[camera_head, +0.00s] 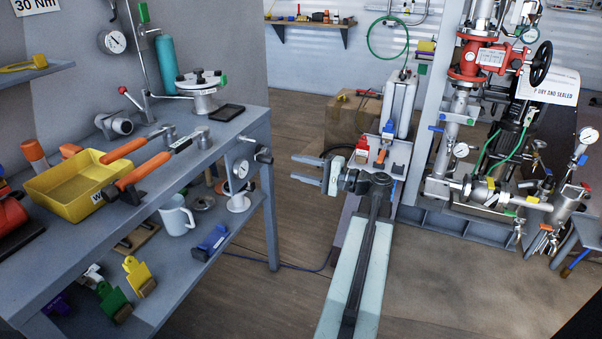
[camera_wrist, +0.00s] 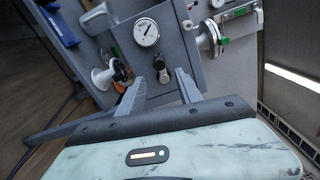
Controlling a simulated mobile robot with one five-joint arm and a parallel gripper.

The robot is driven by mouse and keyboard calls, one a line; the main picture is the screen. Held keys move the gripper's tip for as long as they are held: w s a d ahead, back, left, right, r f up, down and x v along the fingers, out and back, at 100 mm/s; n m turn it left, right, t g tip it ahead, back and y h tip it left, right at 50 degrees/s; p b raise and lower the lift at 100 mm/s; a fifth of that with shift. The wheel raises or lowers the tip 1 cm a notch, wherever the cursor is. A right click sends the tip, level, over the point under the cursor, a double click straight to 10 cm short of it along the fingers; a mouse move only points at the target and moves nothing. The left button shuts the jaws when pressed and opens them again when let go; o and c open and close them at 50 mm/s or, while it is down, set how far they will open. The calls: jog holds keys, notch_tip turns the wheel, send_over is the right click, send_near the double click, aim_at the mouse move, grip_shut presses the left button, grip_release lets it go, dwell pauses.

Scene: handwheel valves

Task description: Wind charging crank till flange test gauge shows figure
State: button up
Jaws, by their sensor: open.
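A small crank (camera_head: 263,155) with a dark knob sits on the end panel of the grey bench, beside a round white-faced gauge (camera_head: 241,168). I take these as the charging crank and the flange test gauge. In the wrist view the gauge (camera_wrist: 146,32) shows a dark needle, but its figures are too small to read. The crank (camera_wrist: 160,66) is just beyond my fingertips. My gripper (camera_head: 296,169) is open and empty, to the right of the crank and apart from it. In the wrist view its two fingers (camera_wrist: 169,77) point towards the panel.
Another gauge (camera_head: 112,42) hangs on the back wall. A red valve and pipework (camera_head: 468,62) stand at right.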

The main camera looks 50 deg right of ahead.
aim_at(272, 161)
jog(key=shift+x, duration=4.7)
grip_shut()
